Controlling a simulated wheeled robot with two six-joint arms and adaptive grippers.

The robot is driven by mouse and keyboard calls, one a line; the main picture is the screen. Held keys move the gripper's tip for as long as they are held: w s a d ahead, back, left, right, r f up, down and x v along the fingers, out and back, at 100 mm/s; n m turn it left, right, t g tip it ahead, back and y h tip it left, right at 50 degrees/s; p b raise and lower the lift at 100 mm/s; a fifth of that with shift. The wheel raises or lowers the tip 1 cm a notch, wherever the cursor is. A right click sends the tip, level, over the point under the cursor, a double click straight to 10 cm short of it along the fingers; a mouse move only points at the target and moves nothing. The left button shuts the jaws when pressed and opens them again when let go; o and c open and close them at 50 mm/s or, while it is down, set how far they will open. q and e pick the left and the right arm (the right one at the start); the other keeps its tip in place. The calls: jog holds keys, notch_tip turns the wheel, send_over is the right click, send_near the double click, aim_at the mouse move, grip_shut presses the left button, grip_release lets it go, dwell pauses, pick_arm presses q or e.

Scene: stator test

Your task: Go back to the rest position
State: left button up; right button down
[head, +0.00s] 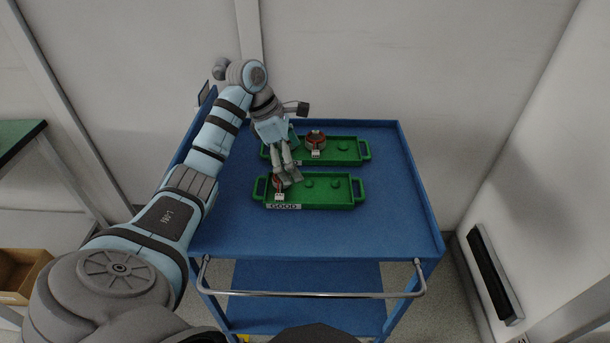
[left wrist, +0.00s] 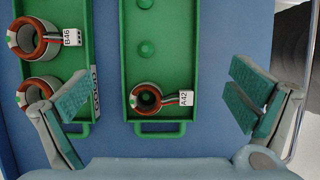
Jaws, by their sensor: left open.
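My left gripper (head: 287,176) is over the blue cart, above the left end of the near green tray (head: 335,203). In the left wrist view its two fingers (left wrist: 162,100) are spread wide, with nothing between the pads. Below them a stator (left wrist: 145,98) with a tag reading A42 sits at one end of the near tray; it also shows in the head view (head: 278,183). The far green tray (head: 354,162) holds a stator tagged B46 (left wrist: 38,38) and a second stator (left wrist: 38,92), partly hidden by a finger. My right gripper is not in view.
The blue cart (head: 390,225) has raised edges and a metal rail (head: 310,294) at its front. Its top is clear right of the trays. A wall stands behind. A cardboard box (head: 22,275) and a green-topped table (head: 18,135) are at the left.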

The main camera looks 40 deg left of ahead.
pick_arm(q)
jog(key=p+v, duration=0.1)
jog(key=v, duration=0.2)
jog(key=shift+a+r, duration=0.1)
jog(key=shift+r, duration=0.25)
